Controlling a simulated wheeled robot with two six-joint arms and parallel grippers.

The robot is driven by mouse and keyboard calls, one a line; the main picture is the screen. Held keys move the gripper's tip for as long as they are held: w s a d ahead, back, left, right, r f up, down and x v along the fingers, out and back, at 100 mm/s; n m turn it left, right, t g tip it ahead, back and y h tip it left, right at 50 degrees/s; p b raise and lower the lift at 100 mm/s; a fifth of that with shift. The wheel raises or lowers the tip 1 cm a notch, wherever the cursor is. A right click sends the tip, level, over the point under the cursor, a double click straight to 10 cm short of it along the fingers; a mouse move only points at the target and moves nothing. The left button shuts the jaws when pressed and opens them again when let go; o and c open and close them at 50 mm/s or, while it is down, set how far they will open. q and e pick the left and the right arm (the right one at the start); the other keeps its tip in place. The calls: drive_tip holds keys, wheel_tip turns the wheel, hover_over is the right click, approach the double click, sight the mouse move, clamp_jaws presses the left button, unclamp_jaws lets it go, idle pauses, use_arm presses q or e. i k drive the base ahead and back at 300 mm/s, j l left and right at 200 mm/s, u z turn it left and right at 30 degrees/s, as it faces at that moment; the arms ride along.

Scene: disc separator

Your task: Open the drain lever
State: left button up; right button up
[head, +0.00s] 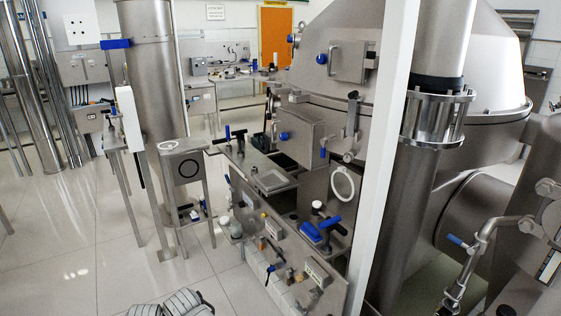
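Several blue-handled levers are in the head view, and I cannot tell which is the drain lever. One blue lever (325,225) sits on the low metal station in front of the separator. A lever arm with a blue grip (323,153) hangs on the separator's side. A blue T-handle (237,133) stands on the station's left end. A blue-tipped handle (456,240) sits on the pipework at the right. Small orange and blue valve handles (270,253) are on the station's lower front.
The steel separator (340,45) fills the middle and right. A white post (386,150) stands in front of it. A small metal stand (183,172) is left of the station. The tiled floor (100,260) at the left is clear.

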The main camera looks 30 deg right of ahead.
sight(471, 250)
drive_tip(key=i, duration=1.7)
drive_tip(key=i+z, duration=0.35)
drive_tip(key=z, duration=3.8)
